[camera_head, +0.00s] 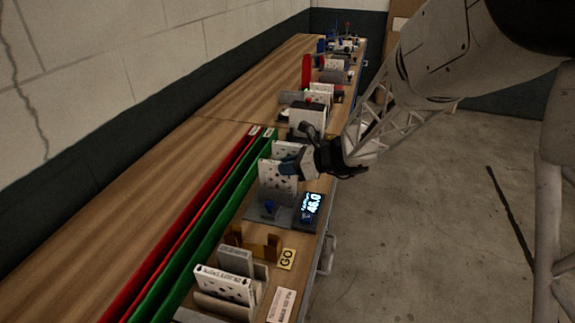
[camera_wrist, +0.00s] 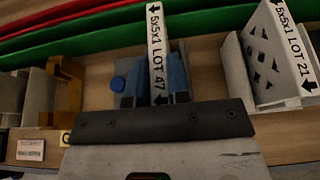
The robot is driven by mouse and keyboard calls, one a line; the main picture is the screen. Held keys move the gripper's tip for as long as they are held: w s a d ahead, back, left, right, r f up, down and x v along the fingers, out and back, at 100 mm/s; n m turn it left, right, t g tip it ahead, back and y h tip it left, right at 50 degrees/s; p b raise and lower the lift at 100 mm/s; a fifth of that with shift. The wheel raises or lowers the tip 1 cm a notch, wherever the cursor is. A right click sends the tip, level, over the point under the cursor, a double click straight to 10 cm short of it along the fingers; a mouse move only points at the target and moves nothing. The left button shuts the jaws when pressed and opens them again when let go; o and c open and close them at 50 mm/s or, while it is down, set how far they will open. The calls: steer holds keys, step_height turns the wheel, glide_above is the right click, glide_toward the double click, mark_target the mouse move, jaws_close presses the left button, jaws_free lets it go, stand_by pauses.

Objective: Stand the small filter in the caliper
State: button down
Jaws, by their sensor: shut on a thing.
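My gripper (camera_head: 292,161) is shut on a thin white filter (camera_head: 274,183). In the wrist view the blue fingers of my gripper (camera_wrist: 158,78) press on both sides of this filter (camera_wrist: 156,42), whose edge reads "5x5x1 LOT 47". The filter is held upright at the caliper (camera_head: 258,214), a grey base with a blue knob and a lit display (camera_head: 311,207) that seems to read 46.0. Whether the filter's lower edge touches the caliper base is not clear.
A brass gauge (camera_head: 252,243) with a GO label stands nearer, before a grey rack holding a white filter (camera_head: 223,284). Another filter, "LOT 21" (camera_wrist: 285,45), stands right in the wrist view. Red and green rails (camera_head: 203,235) run behind. The bench's left side is clear.

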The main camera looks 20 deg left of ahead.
steer(key=shift+f, duration=0.7)
steer(key=c, duration=1)
jaws_free()
steer(key=shift+d, duration=0.15)
steer(key=v, duration=0.7)
steer(key=shift+d, duration=0.25)
steer(key=shift+r, duration=0.15)
